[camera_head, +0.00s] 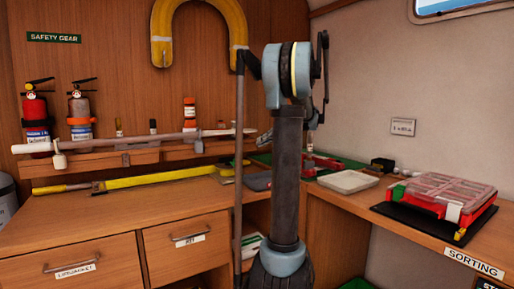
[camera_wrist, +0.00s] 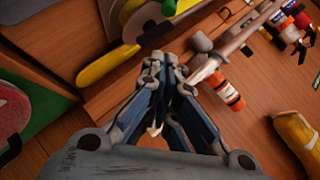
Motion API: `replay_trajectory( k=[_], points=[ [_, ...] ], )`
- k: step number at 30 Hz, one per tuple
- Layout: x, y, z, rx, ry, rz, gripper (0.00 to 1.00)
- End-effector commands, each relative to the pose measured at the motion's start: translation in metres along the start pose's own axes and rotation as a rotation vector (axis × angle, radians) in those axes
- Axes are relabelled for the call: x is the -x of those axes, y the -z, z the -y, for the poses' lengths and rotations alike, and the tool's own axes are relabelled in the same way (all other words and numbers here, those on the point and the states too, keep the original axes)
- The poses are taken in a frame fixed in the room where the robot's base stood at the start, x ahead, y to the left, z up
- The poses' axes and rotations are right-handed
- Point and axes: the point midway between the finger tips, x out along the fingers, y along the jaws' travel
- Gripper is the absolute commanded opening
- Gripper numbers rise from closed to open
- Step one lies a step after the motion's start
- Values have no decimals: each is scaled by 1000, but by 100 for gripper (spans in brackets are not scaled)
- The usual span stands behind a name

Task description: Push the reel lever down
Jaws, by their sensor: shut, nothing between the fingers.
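A pale rod (camera_head: 120,141) lies along the wooden shelf on the back wall in the head view, with a small grey fitting (camera_head: 197,146) hanging near its right end. In the wrist view the rod (camera_wrist: 240,35) runs to the upper right, with a grey rounded knob (camera_wrist: 201,42) and a pale tapered piece beside my gripper. I cannot tell which part is the reel lever. My gripper (camera_wrist: 168,67) is shut and empty, its tips close to the knob in the picture; contact cannot be told.
An orange bottle (camera_wrist: 230,95) stands close to the gripper's right in the wrist view. A yellow-handled tool (camera_head: 150,179) lies on the drawer counter (camera_head: 110,215). Two extinguishers (camera_head: 37,110) stand at left. A red tackle box (camera_head: 445,195) and pale tray (camera_head: 348,181) occupy the right counter.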

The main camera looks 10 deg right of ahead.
Motion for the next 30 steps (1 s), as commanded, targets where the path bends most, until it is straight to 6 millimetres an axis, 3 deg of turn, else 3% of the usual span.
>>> replay_trajectory(
  k=[15, 21, 30],
  points=[
    [-88, -6, 1, 1, 1, 2, 0],
    [-103, -22, 0, -1, 0, 1, 0],
    [-110, -29, 0, -1, 0, 1, 0]
  ],
)
